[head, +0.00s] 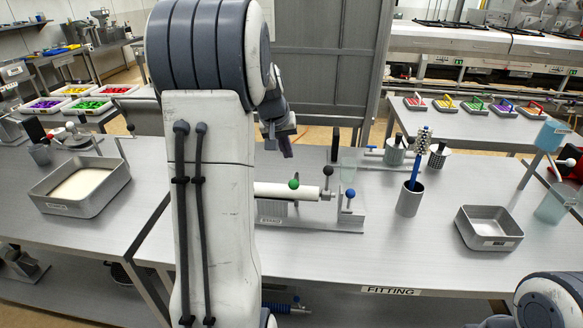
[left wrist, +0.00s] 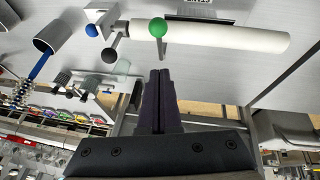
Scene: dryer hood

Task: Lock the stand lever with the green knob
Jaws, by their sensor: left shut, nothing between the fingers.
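The green knob (head: 293,184) sits in front of a white cylinder on the stand, on the fitting table. The left wrist view shows the green knob (left wrist: 158,27) close up, with a short grey lever stem beside it. My left gripper (head: 287,150) is above and behind the knob. In the left wrist view its dark fingers (left wrist: 160,72) are shut and empty, pointing toward the knob with a gap between. The white cylinder (left wrist: 225,37) lies level. My left arm hides the stand's left part in the head view. My right gripper is out of view.
A black knob (head: 328,170) and a blue knob (head: 350,193) stand on the stand's right side. A grey cup (head: 410,200) holding a blue-handled brush and a metal tray (head: 489,245) are farther right. The table front between stand and tray is clear.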

